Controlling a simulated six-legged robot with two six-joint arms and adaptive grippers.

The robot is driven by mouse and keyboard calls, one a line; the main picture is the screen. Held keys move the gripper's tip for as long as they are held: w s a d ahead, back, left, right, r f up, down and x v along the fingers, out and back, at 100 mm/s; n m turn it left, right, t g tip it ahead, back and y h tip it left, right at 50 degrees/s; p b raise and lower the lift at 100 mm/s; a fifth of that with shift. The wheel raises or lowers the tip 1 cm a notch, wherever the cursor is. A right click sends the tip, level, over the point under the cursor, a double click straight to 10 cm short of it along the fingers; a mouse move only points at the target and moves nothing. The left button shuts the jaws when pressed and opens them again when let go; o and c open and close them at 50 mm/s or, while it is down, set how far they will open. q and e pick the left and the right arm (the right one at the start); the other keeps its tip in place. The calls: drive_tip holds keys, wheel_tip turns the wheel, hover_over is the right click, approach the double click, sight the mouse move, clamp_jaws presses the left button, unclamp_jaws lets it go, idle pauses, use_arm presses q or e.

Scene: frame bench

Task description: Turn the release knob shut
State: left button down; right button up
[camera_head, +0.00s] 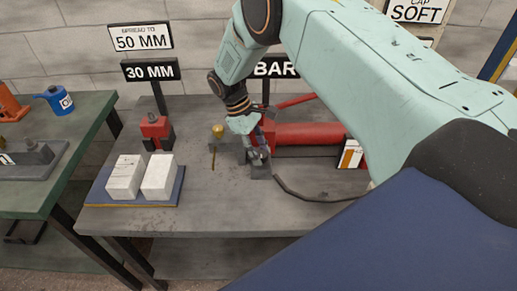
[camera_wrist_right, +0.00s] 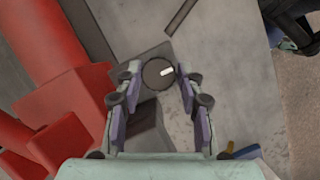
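In the head view my right gripper (camera_head: 258,153) points down at the red pump (camera_head: 302,137) and hides the knob. My left gripper is in neither view.
A black hose (camera_head: 310,198) runs along the grey bench (camera_head: 225,213). To the left are a brass fitting (camera_head: 218,131), a red and black jack (camera_head: 155,130) and two white blocks (camera_head: 124,178) on a blue board. A green table (camera_head: 84,138) stands further left. The bench front is clear.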

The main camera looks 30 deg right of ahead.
drive_tip(key=o, duration=0.4)
drive_tip(key=shift+c, duration=0.2)
drive_tip(key=shift+w+r, duration=0.1)
drive_tip(key=shift+r, duration=0.05)
drive_tip(key=v, duration=1.1)
drive_tip(key=shift+r, duration=0.4)
drive_tip(key=shift+w+r, duration=0.1)
